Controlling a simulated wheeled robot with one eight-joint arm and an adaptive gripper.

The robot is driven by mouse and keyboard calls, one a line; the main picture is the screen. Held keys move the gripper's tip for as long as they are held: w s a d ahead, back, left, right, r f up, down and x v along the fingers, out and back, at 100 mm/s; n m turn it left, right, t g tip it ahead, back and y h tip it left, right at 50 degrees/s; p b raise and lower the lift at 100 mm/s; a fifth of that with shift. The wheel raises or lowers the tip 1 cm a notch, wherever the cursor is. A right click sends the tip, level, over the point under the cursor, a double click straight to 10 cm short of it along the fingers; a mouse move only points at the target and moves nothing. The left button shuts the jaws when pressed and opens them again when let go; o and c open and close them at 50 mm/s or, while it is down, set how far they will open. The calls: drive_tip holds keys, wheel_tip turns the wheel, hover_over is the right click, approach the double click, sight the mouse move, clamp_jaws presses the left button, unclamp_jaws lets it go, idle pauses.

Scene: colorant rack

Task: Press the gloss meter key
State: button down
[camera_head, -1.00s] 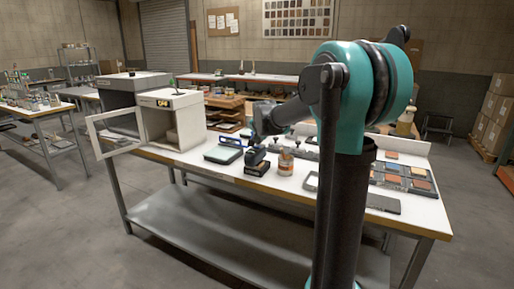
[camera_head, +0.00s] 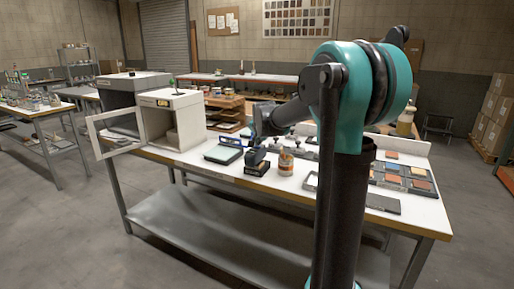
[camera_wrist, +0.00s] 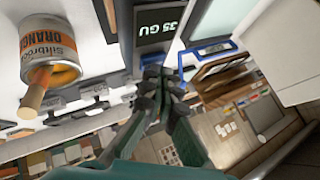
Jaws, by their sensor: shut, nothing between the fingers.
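The gloss meter (camera_head: 257,168) is a small dark device near the front edge of the white table in the head view. In the wrist view its dark display (camera_wrist: 156,24) shows upside down and reads "35 GU". My gripper (camera_wrist: 158,74) is shut and empty, with its fingertips at the meter's near end in that view. In the head view my gripper (camera_head: 256,142) points down over the meter. The key is hidden behind the fingertips, and I cannot tell whether they touch it.
An orange-labelled can (camera_head: 286,162) stands just right of the meter; it also shows in the wrist view (camera_wrist: 48,55). A dark-framed pad (camera_head: 222,154) lies to the left, before an open white booth (camera_head: 178,125). Colour samples (camera_head: 402,175) lie right.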

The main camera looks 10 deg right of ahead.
sight(258, 147)
drive_tip(key=shift+r, duration=0.65)
drive_tip(key=shift+r, duration=2.5)
drive_tip(key=s+d+f+n+g, duration=0.1)
drive_tip(key=s+f+n, duration=0.2)
drive_tip(key=s+f, duration=0.6)
drive_tip(key=s+d+f+n+g, duration=0.1)
drive_tip(key=s+f+n+g, duration=0.1)
drive_tip(key=s+f, duration=0.8)
drive_tip(key=s+d+f+n+g, duration=0.2)
drive_tip(key=s+f, duration=0.7)
drive_tip(key=s, duration=1.3)
drive_tip(key=shift+f+n, duration=0.35)
drive_tip(key=shift+n, duration=0.65)
drive_tip(key=c, duration=2.2)
unclamp_jaws()
drive_tip(key=shift+w, duration=0.1)
